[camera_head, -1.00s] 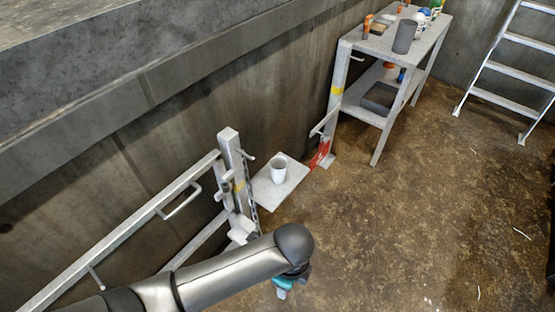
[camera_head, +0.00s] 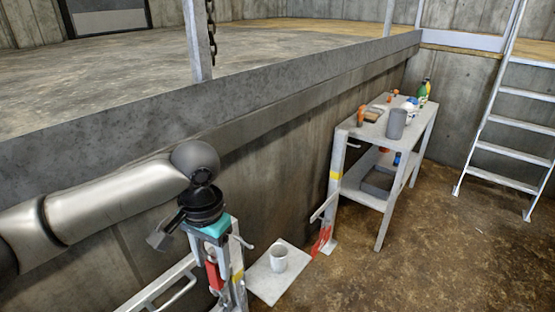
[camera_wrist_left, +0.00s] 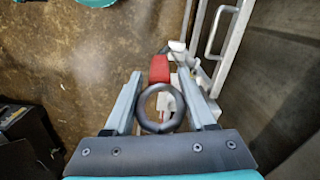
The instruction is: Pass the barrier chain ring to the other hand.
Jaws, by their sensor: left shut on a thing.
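The barrier chain ring (camera_wrist_left: 143,108) is a dark round ring between the fingers of my left gripper in the left wrist view. A red piece (camera_wrist_left: 159,68) adjoins it on the far side. In the head view my left gripper (camera_head: 212,272) points down beside the grey railing post (camera_head: 237,265), and the red piece (camera_head: 213,276) shows between its fingers. The gripper is shut on the ring. The ring itself is hard to make out in the head view. My right gripper is not in view.
A grey table (camera_head: 352,128) with several items stands further back. A white ladder (camera_head: 512,93) leans at the right. A concrete ledge (camera_head: 270,92) runs behind; open floor lies at right.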

